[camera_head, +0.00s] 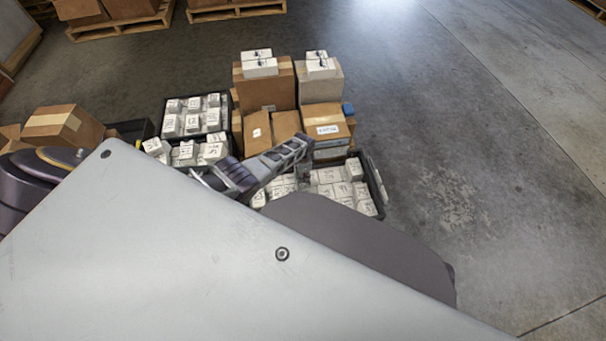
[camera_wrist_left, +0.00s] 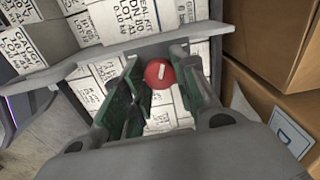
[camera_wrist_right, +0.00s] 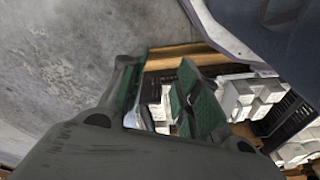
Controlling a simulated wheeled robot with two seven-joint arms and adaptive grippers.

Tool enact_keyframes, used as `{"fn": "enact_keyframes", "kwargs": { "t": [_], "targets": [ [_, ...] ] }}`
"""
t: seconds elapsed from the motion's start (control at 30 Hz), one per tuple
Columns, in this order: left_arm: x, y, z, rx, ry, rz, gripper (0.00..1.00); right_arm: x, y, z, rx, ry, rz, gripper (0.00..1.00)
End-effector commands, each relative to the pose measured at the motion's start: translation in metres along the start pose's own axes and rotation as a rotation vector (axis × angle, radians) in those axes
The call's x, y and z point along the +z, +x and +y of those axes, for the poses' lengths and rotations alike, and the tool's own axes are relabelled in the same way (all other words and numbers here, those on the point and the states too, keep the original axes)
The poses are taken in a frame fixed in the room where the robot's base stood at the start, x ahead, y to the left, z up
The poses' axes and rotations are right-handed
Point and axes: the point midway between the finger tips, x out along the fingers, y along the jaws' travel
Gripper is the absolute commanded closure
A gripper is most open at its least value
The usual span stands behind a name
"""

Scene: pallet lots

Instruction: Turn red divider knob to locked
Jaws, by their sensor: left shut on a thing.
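The red divider knob (camera_wrist_left: 159,75) shows in the left wrist view as a round red disc with a small white mark. It sits by a grey divider bar (camera_wrist_left: 110,52) that crosses a crate of white labelled boxes. My left gripper (camera_wrist_left: 158,68) has its green-padded fingers on both sides of the knob and is shut on it. In the head view my left gripper (camera_head: 303,150) reaches over the front crates, and the knob cannot be made out there. My right gripper (camera_wrist_right: 158,82) shows in its wrist view with its fingers apart and nothing held between them.
Black crates of white boxes (camera_head: 376,188) stand around the left gripper. Cardboard boxes (camera_head: 265,88) are stacked close behind it, and a brown carton (camera_wrist_left: 270,88) is close on the right in the left wrist view. The concrete floor (camera_head: 470,150) to the right is clear.

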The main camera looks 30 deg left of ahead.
Motion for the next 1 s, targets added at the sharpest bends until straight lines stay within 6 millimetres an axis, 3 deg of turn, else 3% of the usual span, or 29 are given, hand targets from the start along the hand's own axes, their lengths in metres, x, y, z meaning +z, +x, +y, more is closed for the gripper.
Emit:
{"fn": "enact_keyframes", "kwargs": {
  "t": [0.6, 1.0],
  "targets": [
    [0.0012, 0.0009, 0.0002, 0.001, 0.452, -0.002, 0.95, -0.0050, -0.0049, -0.0009, -0.002, 0.000, 0.013, 0.68],
    [0.0013, 0.0009, 0.0004, 0.002, 0.556, -0.002, 0.95, -0.0074, -0.0093, -0.0018, -0.004, -0.001, 0.023, 0.68]
  ]
}}
